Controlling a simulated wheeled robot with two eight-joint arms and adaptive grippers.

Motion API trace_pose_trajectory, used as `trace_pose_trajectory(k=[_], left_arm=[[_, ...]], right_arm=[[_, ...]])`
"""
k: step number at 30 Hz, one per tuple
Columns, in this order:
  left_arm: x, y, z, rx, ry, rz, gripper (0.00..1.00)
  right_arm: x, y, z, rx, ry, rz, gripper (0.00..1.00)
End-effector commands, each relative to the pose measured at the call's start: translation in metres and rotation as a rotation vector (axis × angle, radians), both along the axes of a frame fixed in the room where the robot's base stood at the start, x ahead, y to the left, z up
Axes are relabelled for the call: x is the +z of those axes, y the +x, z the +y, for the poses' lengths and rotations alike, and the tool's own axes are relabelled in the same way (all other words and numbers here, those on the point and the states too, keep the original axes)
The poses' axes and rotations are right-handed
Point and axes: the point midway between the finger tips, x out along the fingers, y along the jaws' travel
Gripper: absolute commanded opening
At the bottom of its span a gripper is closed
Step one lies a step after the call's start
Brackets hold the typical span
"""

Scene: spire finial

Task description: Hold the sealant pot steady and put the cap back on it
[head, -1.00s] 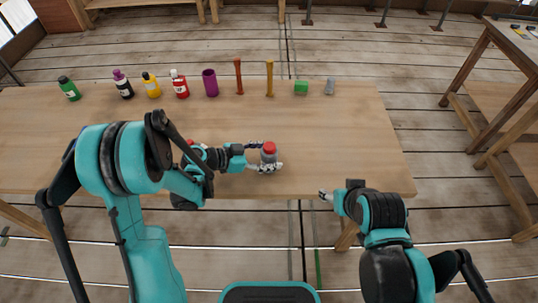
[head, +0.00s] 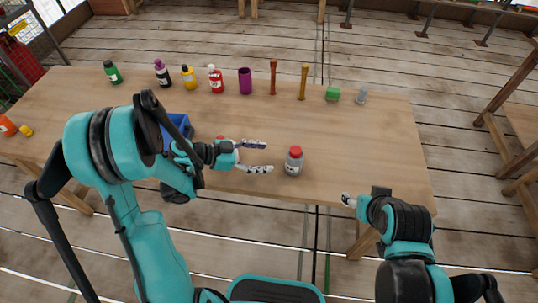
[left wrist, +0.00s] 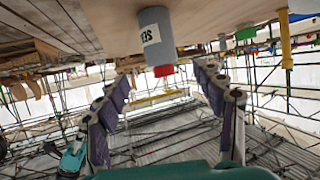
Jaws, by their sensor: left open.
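The sealant pot (head: 293,165) is a grey pot with a white label, upright near the table's front edge. A red cap (head: 295,150) sits on top of it. My left gripper (head: 268,156) is open and empty, just left of the pot, its fingers pointing at it. In the left wrist view the pot (left wrist: 157,32) appears upside down with its red cap (left wrist: 163,70), beyond the open fingers (left wrist: 168,95). My right gripper (head: 347,200) is off the table's front edge, right of the pot; its fingers are too small to read.
A blue bin (head: 180,124) is partly hidden behind my left arm. Along the back stand a green bottle (head: 113,73), other bottles, a purple cup (head: 245,82), upright handles, a green block (head: 333,94) and a grey cylinder (head: 361,95). The table right of the pot is clear.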

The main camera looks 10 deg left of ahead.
Motion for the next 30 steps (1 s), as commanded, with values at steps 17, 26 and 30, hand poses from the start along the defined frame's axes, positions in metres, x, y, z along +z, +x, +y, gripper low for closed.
trace_pose_trajectory(k=[17, 26, 30], left_arm=[[0.009, -0.005, -0.004, 0.071, 0.056, 0.121, 0.68], [0.031, -0.040, 0.002, 0.361, 0.226, 0.417, 0.68], [0.041, -0.063, 0.012, 0.527, 0.290, 0.502, 0.68]], right_arm=[[0.000, 0.000, 0.000, 0.000, 0.000, 0.000, 0.56], [0.000, 0.000, 0.000, 0.000, 0.000, 0.000, 0.56], [0.000, 0.000, 0.000, 0.000, 0.000, 0.000, 0.56]])
